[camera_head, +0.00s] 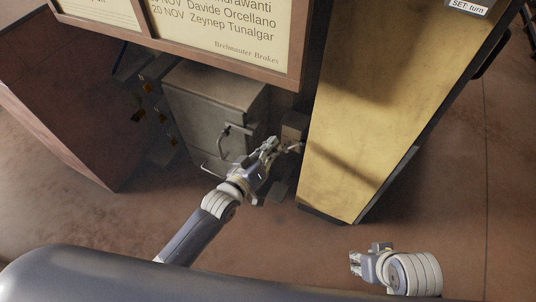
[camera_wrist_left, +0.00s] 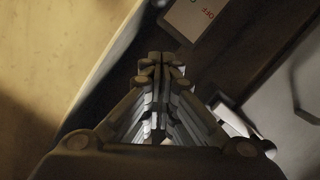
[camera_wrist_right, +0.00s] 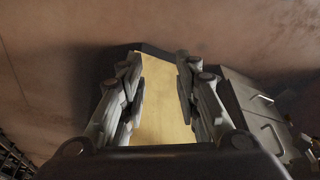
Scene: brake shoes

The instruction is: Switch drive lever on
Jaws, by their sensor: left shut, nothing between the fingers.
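My left gripper (camera_head: 274,147) is shut and empty, in front of a small box (camera_head: 294,126) between the grey cabinet and the yellow one. A small pale piece (camera_head: 296,147), perhaps the drive lever, shows just right of the fingertips; I cannot tell whether they touch. In the left wrist view the shut fingers (camera_wrist_left: 161,62) point at a dark panel with a pale label plate (camera_wrist_left: 190,17) bearing red letters, seemingly "OFF". No lever shows clearly there. My right gripper (camera_head: 356,263) is low at the right in the head view; its fingers (camera_wrist_right: 159,75) stand apart and empty.
A grey cabinet (camera_head: 205,100) with a handle (camera_head: 225,138) stands left of the left gripper. A tall yellow cabinet (camera_head: 375,95) stands to its right. A framed name board (camera_head: 225,35) hangs above. The floor (camera_head: 455,190) at the right is clear.

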